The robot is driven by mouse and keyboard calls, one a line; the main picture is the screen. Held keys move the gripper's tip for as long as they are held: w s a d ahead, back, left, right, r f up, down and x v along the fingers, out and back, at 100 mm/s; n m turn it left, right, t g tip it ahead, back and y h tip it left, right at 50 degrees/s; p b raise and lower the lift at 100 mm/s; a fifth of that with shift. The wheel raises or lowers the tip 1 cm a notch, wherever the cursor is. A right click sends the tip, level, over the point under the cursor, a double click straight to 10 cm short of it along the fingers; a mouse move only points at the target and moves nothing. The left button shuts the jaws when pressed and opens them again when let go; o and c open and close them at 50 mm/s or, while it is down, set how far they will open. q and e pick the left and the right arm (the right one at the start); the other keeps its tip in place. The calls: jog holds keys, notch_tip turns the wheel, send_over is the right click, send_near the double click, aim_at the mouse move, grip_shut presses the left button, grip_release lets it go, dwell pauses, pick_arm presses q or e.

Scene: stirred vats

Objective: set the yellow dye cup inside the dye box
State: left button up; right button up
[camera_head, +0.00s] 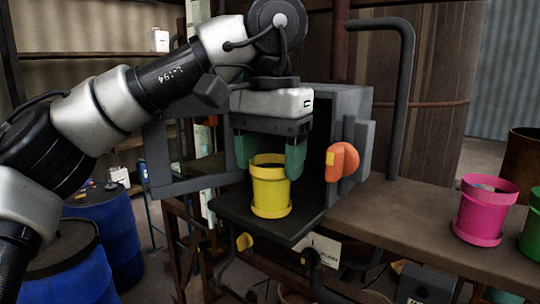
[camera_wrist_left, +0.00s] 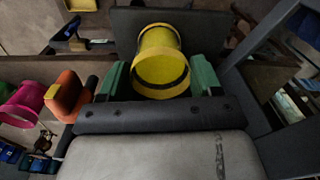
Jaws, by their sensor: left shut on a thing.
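The yellow dye cup (camera_head: 270,192) is upright between the green fingers of my left gripper (camera_head: 268,168), at the front of the dye box. My left gripper is shut on the cup near its rim. The cup also shows in the left wrist view (camera_wrist_left: 160,50), between both fingers. The dye box (camera_head: 350,103) is a dark grey box with its front open. A dark flat plate (camera_head: 238,212) juts out below the cup. I cannot tell whether the cup touches it. The box's inside is mostly hidden by my gripper. My right gripper is not in view.
An orange knob (camera_head: 341,161) sticks out at the opening's right side, close to my gripper. A pink cup (camera_head: 482,212) and a green cup (camera_head: 531,228) stand on the bench (camera_head: 400,215) to the right. Blue barrels (camera_head: 110,232) stand at left.

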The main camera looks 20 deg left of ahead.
aim_at(272, 162)
pick_arm(q)
jog(key=shift+f, duration=0.1)
jog(key=o, duration=1)
jog(key=r, duration=1.2)
jog(key=shift+s+d+r, duration=0.15)
jog(key=shift+d+r, duration=0.05)
